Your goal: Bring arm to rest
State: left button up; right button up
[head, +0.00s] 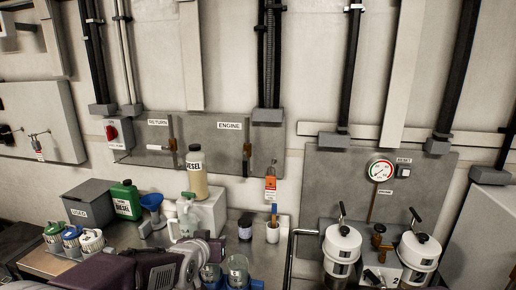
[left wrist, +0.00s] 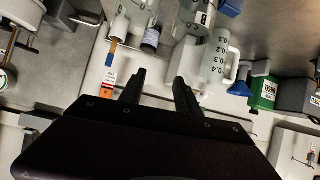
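My left arm (head: 125,268) comes in low at the lower left of the head view, over the front of the metal bench. Its gripper's fingertips cannot be made out there. In the left wrist view my left gripper (left wrist: 159,76) has its two dark fingers apart, with nothing between them. The measuring jug (left wrist: 214,55) stands beyond the right finger, apart from it. The orange tag (left wrist: 107,82) shows to the left of the fingers. My right arm and gripper show in neither view.
The bench (head: 50,262) holds a grey bin (head: 88,203), green can (head: 126,200), blue funnel (head: 152,203), diesel bottle (head: 197,175), brush cup (head: 273,232) and several jars. Two white filter housings (head: 341,246) (head: 418,252) stand right. Wall panels and pipes rise behind.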

pick_arm(q)
jog(key=s+a+f+g+b, duration=0.2)
jog(key=s+f+g, duration=0.1)
jog(key=s+f, duration=0.5)
jog(key=s+a+f+g+y+b, duration=0.15)
jog(key=s+f+g, duration=0.25)
jog(key=s+f, duration=0.4)
jog(key=s+a+f+g+b, duration=0.2)
jog(key=s+f+g, duration=0.1)
jog(key=s+f, duration=0.45)
notch_tip(320, 180, up, 15)
jog(key=s+p, duration=0.1)
jog(key=p, duration=1.3)
jog(key=shift+s+d+n+g, duration=0.15)
jog(key=shift+n+g, duration=0.15)
jog(key=shift+n, duration=0.1)
